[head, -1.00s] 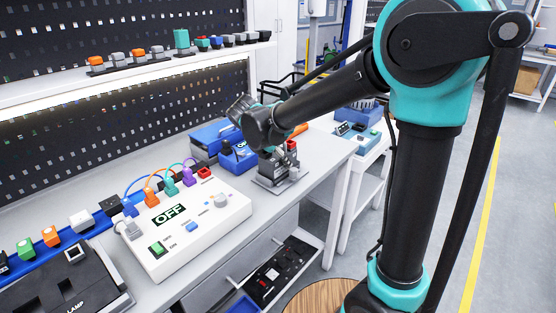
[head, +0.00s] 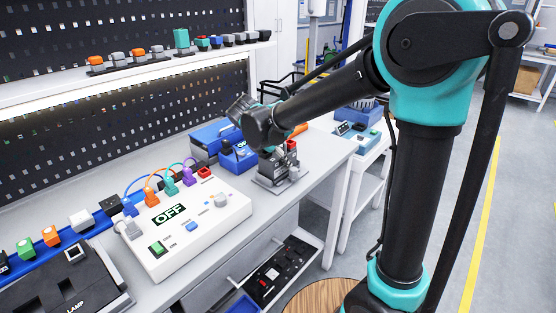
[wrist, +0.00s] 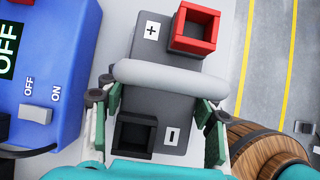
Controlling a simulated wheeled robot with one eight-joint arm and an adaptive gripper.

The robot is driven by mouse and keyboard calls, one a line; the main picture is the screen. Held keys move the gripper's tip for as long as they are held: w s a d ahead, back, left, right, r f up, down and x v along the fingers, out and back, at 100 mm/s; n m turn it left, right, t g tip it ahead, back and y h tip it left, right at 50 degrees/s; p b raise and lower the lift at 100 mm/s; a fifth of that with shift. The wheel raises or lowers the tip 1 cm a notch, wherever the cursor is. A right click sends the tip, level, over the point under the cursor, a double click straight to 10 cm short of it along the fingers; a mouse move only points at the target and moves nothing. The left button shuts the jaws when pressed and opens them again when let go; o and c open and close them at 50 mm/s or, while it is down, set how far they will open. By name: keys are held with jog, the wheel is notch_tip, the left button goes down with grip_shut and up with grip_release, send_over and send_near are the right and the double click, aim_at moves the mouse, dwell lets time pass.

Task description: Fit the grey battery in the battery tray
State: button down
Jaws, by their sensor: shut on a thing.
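The grey battery (wrist: 182,53) fills the middle of the wrist view. It has plus and minus labels, a red terminal, a black terminal and a light grey handle across its top. My gripper (wrist: 158,100) has green-padded fingers on either side of the battery and is shut on it. In the head view my gripper (head: 270,148) points down at the battery (head: 281,164), partly hiding it. A low dark grey base (head: 262,182) under the battery looks like the battery tray. Whether the battery is fully seated in it cannot be told.
A blue unit (head: 238,157) with an OFF display stands close left of the battery. A white box (head: 215,222) with an OFF display and coloured plugs is nearer. The bench's right front edge is close to the battery. An open drawer (head: 283,272) lies below.

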jog(key=shift+c, duration=2.2)
grip_release()
jog(key=v, duration=1.2)
